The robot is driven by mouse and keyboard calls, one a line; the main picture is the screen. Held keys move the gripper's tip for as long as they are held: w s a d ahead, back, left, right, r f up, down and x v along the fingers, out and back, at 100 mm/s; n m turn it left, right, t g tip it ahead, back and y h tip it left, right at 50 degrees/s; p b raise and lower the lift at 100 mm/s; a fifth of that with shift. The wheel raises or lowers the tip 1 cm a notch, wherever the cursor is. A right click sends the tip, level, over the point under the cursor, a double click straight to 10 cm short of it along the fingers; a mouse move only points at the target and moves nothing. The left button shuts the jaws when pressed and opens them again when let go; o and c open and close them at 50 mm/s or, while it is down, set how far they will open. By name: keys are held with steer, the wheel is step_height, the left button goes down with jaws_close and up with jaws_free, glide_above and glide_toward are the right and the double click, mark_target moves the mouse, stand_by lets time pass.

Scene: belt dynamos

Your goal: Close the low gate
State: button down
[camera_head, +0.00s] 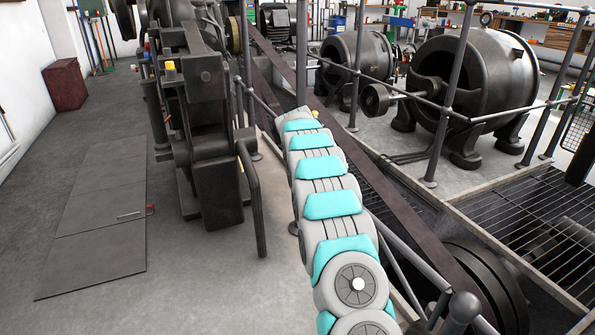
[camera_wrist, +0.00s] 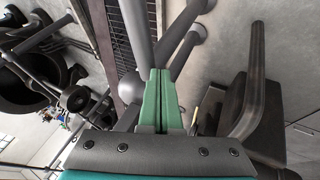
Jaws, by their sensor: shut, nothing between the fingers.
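My gripper (camera_wrist: 160,72) shows in the wrist view with its two green fingers together and nothing between them. Its fingertips are over or against a grey tube of the railing (camera_wrist: 139,30); I cannot tell whether they touch. In the head view my arm reaches forward along the railing (camera_head: 357,70), and its far end hides the gripper. Grey tubes and posts with round floor flanges meet near the fingers in the wrist view. I cannot clearly tell which part of this railing is the low gate, or how far it stands open.
A dark machine (camera_head: 205,110) with a bent bar (camera_head: 252,195) stands left of my arm. A long brown belt (camera_head: 375,195) runs along the right over a floor pit. Large dynamos (camera_head: 475,80) stand beyond the railing.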

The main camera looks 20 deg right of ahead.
steer(key=d, duration=0.3)
steer(key=shift+w+d+m, duration=0.15)
steer(key=shift+w+m, duration=0.05)
steer(key=shift+m, duration=0.1)
steer(key=shift+d+r+p, duration=0.25)
steer(key=shift+d+p, duration=0.05)
steer(key=shift+d, duration=0.45)
steer(key=shift+d+h, duration=0.2)
steer(key=shift+h, duration=0.1)
steer(key=shift+a+g, duration=0.3)
steer(key=shift+a, duration=0.15)
steer(key=s+a+r+b, duration=0.1)
steer(key=s+a+r, duration=0.2)
steer(key=a+r, duration=0.6)
steer(key=shift+s, duration=0.3)
